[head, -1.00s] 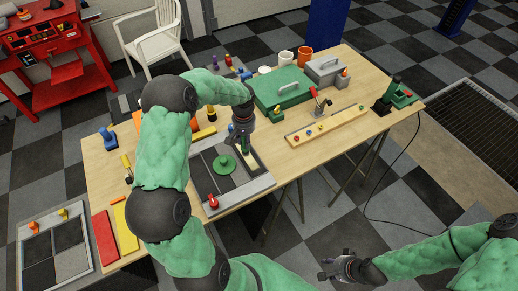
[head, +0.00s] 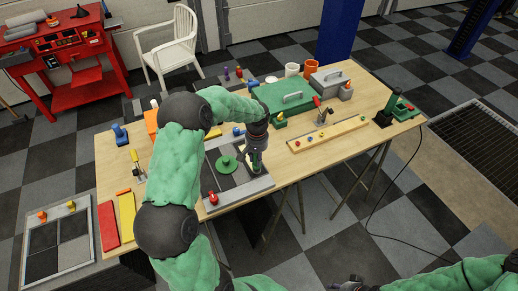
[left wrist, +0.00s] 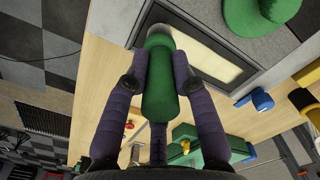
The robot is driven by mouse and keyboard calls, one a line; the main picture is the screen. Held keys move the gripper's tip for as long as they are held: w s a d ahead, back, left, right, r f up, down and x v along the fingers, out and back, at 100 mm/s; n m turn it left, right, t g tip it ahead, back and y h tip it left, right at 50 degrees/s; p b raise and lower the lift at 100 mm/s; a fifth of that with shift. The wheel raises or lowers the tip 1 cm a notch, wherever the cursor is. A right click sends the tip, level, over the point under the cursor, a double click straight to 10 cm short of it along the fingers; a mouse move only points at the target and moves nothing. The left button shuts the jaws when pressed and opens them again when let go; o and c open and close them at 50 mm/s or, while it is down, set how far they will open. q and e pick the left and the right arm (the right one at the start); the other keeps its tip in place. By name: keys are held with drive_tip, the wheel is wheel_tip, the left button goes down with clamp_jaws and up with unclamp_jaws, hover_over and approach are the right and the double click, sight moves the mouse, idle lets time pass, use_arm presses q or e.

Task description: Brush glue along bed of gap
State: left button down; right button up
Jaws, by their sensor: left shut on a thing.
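My left gripper (head: 256,160) is at the right part of the grey tile panel (head: 262,184) on the table. In the left wrist view, its two dark fingers (left wrist: 160,82) are shut on a green brush handle (left wrist: 158,98), one on each side. The brush's metal collar points at a long gap with a dark border and a cream bed (left wrist: 212,60). The bristle tips are hidden, so I cannot tell whether they touch the bed. A green round knob (head: 226,164) sits on the panel beside the gap. My right gripper (head: 350,285) is cut off at the bottom edge.
A green case (head: 283,100) and a wooden strip with coloured knobs (head: 327,134) stand right of the panel. A red knob (head: 213,198) is at the panel's near edge. Red (head: 108,226) and yellow (head: 127,220) bars lie at the left.

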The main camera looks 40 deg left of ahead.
use_arm(q)
wheel_tip(320, 180, up, 3)
drive_tip(key=shift+d+p, duration=0.15)
drive_tip(key=shift+p, duration=0.45)
drive_tip(key=shift+a+r+p, duration=0.25)
drive_tip(key=shift+r+p, duration=0.2)
drive_tip(key=shift+r, duration=0.1)
wheel_tip(320, 180, up, 2)
drive_tip(key=shift+d+r+p, duration=0.15)
drive_tip(key=shift+r+p, duration=0.1)
drive_tip(key=shift+p, duration=0.45)
drive_tip(key=shift+r+p, duration=0.45)
drive_tip(key=shift+r, duration=0.4)
drive_tip(key=shift+f, duration=0.1)
